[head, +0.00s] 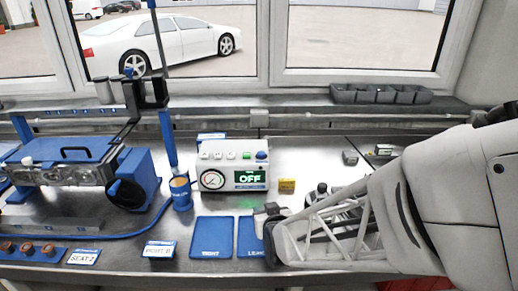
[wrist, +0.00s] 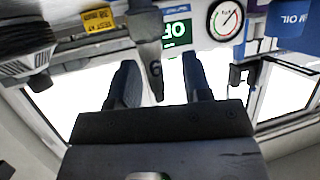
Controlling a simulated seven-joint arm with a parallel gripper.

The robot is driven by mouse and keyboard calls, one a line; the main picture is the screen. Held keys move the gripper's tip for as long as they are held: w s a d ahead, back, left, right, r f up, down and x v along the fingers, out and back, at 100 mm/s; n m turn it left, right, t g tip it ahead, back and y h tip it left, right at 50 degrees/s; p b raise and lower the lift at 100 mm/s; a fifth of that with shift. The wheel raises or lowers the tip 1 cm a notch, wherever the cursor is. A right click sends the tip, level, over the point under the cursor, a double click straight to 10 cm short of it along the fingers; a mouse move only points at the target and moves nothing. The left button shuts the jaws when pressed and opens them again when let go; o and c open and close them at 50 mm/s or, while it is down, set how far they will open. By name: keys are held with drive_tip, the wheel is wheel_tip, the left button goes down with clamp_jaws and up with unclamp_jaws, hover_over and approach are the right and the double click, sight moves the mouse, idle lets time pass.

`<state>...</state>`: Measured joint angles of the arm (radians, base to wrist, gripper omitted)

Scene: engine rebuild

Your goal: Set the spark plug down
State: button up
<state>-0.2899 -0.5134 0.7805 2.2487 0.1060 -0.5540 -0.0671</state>
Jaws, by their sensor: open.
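My gripper (head: 270,225) is at the front of the bench, over the right blue mat (head: 249,235), labelled LEAK. The wrist view shows its two dark fingers (wrist: 160,83) apart. A grey, elongated, tapering thing (wrist: 147,30) shows between and beyond the fingers, with a gap to each side. I cannot tell whether it is the spark plug. No spark plug can be made out clearly in the head view, where my arm and gripper cover part of the bench.
A test box (head: 233,173) with a gauge and a green OFF display stands behind the mats. Another blue mat (head: 212,238) lies left of the LEAK mat. A blue oil cup (head: 181,193), a yellow box (head: 287,185) and the blue engine stand (head: 137,180) are nearby.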

clamp_jaws()
drive_tip(key=shift+r, duration=0.2)
drive_tip(key=shift+r, duration=0.55)
drive_tip(key=shift+s+d+r, duration=0.1)
drive_tip(key=shift+s+r, duration=0.1)
drive_tip(key=shift+r, duration=0.35)
drive_tip(key=shift+s+r, duration=0.2)
drive_tip(key=shift+r, duration=0.35)
drive_tip(key=s+d+r, duration=0.1)
drive_tip(key=s+d, duration=0.3)
drive_tip(key=s, duration=1)
drive_tip(key=shift+s+r, duration=0.15)
drive_tip(key=shift+s, duration=0.15)
